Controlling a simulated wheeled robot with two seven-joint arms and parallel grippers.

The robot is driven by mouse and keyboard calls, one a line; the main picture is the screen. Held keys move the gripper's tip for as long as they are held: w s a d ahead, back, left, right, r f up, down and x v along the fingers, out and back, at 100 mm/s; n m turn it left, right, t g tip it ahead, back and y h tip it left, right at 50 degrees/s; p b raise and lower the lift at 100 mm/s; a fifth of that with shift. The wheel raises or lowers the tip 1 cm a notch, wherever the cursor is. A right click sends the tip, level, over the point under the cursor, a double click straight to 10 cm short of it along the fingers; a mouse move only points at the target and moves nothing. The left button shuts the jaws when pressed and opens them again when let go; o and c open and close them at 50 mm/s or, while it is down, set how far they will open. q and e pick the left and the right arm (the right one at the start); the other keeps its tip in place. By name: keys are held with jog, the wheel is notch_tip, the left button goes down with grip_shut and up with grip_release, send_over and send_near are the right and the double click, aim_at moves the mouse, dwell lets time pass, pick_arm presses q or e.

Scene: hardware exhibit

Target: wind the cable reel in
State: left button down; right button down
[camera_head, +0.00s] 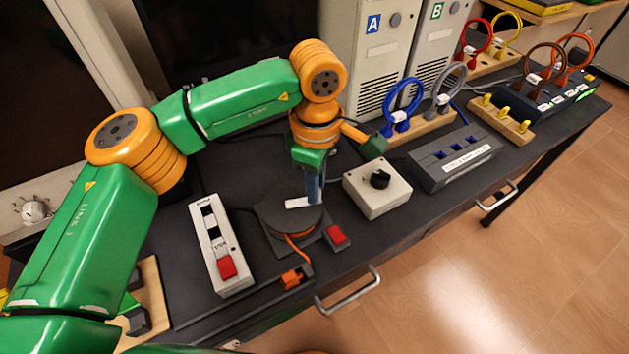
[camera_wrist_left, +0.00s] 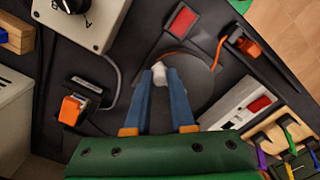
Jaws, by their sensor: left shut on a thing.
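The cable reel (camera_head: 275,207) is a dark round disc on a dark base on the bench. A white crank piece (camera_head: 298,203) lies on its top. A red square (camera_head: 337,236) sits at the base's right corner. An orange cable (camera_head: 296,248) runs from the reel's front toward an orange plug (camera_head: 291,279) near the bench edge. My left gripper (camera_head: 314,199) reaches down over the reel. In the left wrist view, its blue fingers (camera_wrist_left: 160,80) are closed on the white knob (camera_wrist_left: 160,73) above the disc (camera_wrist_left: 190,82). My right gripper is not in view.
A white switch box (camera_head: 217,245) stands left of the reel, and a white knob box (camera_head: 377,188) stands to its right. Another orange plug (camera_wrist_left: 72,109) shows in the left wrist view. Cabinets A and B (camera_head: 375,60) stand behind. A drawer handle (camera_head: 348,292) juts out in front.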

pick_arm(q)
jog(key=shift+s+m, duration=0.15)
jog(key=shift+m, duration=0.25)
jog(key=c, duration=0.8)
grip_release()
jog(key=shift+o, duration=0.2)
notch_tip(320, 180, up, 7)
jog(key=shift+r, duration=0.1)
